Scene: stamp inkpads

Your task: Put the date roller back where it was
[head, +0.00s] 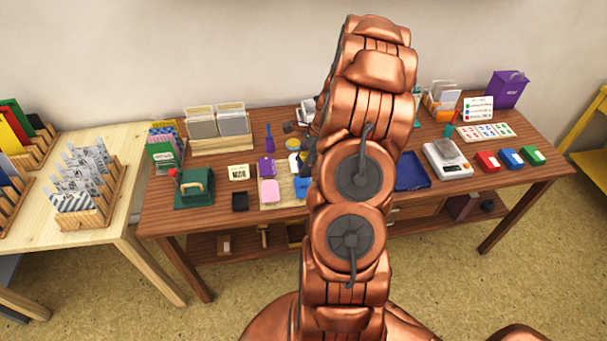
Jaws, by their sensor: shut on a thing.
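My arm crosses the middle of the head view and covers much of the brown table (370,212). Only a small dark part of my gripper (308,156) shows at the arm's left edge, over the middle of the table. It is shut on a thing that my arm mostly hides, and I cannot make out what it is. I cannot pick out the date roller for certain. Just left of the gripper are a purple stamp or pad (266,167), a pink pad (269,191) and a yellow-and-white round item (293,144).
To the right are a blue tray (411,172), a white scale (447,158), red, blue and green pads (511,158) and a purple box (508,89). To the left are a green press (193,188), a black pad (240,202) and card holders (216,126).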

